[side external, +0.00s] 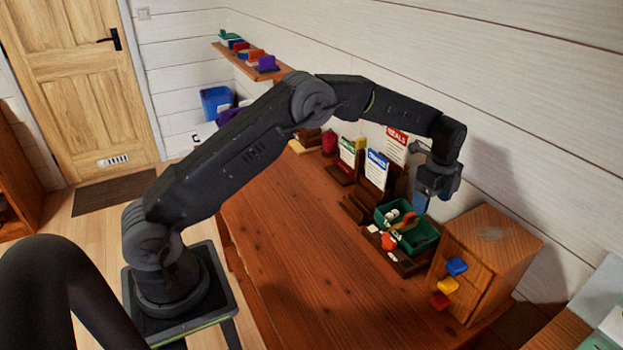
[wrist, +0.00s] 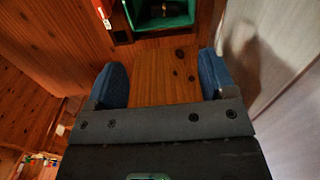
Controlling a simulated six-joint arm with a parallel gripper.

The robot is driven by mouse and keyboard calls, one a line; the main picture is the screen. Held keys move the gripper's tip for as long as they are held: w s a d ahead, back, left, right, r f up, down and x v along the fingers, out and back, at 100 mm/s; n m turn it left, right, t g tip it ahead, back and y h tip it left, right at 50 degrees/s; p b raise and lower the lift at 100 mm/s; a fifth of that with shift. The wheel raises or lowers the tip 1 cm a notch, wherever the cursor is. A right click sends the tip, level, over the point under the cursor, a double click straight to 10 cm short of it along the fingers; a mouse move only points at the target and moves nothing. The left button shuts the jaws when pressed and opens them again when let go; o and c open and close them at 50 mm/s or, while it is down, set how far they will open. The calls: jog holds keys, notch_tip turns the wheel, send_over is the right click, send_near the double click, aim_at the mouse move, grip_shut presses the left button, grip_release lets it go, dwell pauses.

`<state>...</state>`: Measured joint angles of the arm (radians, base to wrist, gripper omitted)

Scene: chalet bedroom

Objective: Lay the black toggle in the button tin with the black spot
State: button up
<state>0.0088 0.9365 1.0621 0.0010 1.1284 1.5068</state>
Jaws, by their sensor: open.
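My gripper (side external: 432,197) is open and hangs beside the wall, above the back right side of a green divided container (side external: 426,246). In the wrist view its two blue finger pads (wrist: 161,78) stand wide apart with only bare wood between them. The green container (wrist: 177,20) shows at the top of the wrist view, beyond the fingers. A small dark thing (wrist: 163,10) lies inside it; I cannot tell whether it is the black toggle. No tin with a black spot can be made out in either view.
A wooden cabinet (side external: 500,240) with blue, yellow and red knobs stands right of the container. Card stands (side external: 376,170) stand to its left. An orange-red item (side external: 389,241) and pale pieces lie at the container. The front of the wooden desk (side external: 310,260) is clear.

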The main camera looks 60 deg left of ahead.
jog(key=s+r+n+t, duration=0.3)
jog(key=s+r+n, duration=0.5)
jog(key=s+r, duration=0.9)
jog(key=s+r+n+t, duration=0.1)
jog(key=s+n, duration=0.8)
jog(key=s, duration=1.1)
jog(key=shift+s+a+r+t, duration=0.25)
jog(key=shift+s+t, duration=0.1)
jog(key=shift+t, duration=0.35)
